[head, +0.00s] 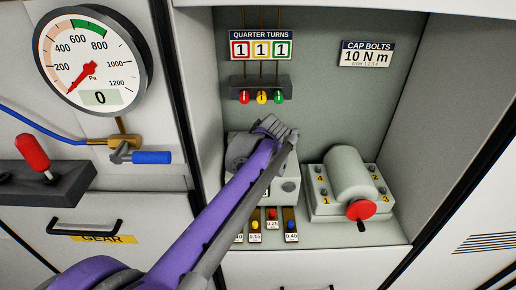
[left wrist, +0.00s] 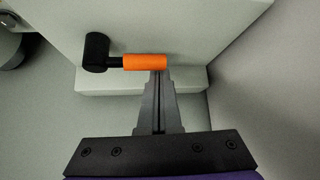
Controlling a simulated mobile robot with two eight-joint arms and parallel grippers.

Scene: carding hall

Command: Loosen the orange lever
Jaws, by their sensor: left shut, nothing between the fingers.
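The orange lever (left wrist: 146,62) shows in the left wrist view. Its orange grip lies level, pointing right from a black hub (left wrist: 96,52) on a pale grey housing. My left gripper (left wrist: 160,74) is shut and empty. Its fingertips are at the lower edge of the orange grip, near its right end; I cannot tell whether they touch it. In the head view my purple left arm reaches from the lower left to a grey machine (head: 288,187) in the cabinet and covers much of it. The lever is hidden there. My right gripper is not in view.
A grey motor-like unit (head: 350,172) with a red knob (head: 361,209) stands to the right. Coloured-knob feeler tabs (head: 272,222) lie in front. A quarter-turns panel (head: 262,48) hangs above three coloured knobs. A pressure gauge (head: 90,60) and a red-handled lever (head: 33,152) are left.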

